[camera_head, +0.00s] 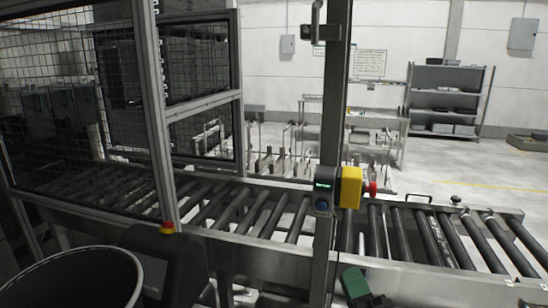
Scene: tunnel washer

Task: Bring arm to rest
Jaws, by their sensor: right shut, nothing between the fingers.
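My left gripper is not in view.
A roller conveyor (450,240) crosses the view. A metal post (335,110) carries a yellow box with a red button (350,188). Mesh guarding (60,110) stands left. A dark round bin (75,280) is at lower left.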

